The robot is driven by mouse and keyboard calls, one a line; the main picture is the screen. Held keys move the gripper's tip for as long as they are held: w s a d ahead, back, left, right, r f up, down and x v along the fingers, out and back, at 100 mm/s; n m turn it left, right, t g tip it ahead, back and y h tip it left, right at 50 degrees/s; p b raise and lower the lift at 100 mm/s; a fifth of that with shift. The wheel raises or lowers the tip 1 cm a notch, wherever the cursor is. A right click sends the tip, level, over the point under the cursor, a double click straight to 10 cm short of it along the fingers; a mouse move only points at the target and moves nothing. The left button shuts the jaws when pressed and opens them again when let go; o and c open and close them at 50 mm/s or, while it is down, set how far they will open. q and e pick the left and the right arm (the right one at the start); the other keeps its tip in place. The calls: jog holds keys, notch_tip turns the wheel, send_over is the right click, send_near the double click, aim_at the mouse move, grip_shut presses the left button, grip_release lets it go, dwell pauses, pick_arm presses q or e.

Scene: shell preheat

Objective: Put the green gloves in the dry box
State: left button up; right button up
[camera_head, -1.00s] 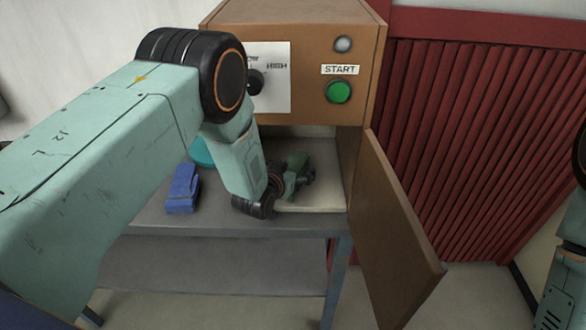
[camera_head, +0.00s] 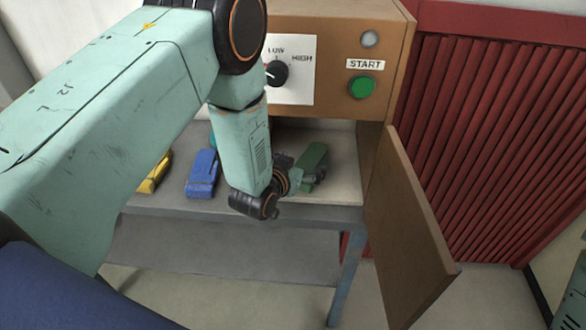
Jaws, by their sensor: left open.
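The dry box (camera_head: 340,32) is a brown cabinet with a dial, a START label and a green button. Its brown door (camera_head: 412,230) stands open to the right. The green gloves (camera_head: 314,160) lie as a folded bundle on the pale floor of the open compartment. My left gripper (camera_head: 308,178) reaches into the compartment. It is open, with its fingers right beside the bundle; whether they touch it I cannot tell. My left arm hides the left part of the compartment. My right gripper is out of view.
Blue gloves (camera_head: 202,173) and a yellow bundle (camera_head: 155,174) lie on the grey bench (camera_head: 170,207) left of the box. A teal thing is mostly hidden behind my arm. A red slatted panel (camera_head: 490,150) stands at the right.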

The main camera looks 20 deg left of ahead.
pick_arm(q)
jog(key=shift+v, duration=2.55)
jog(key=shift+c, duration=0.2)
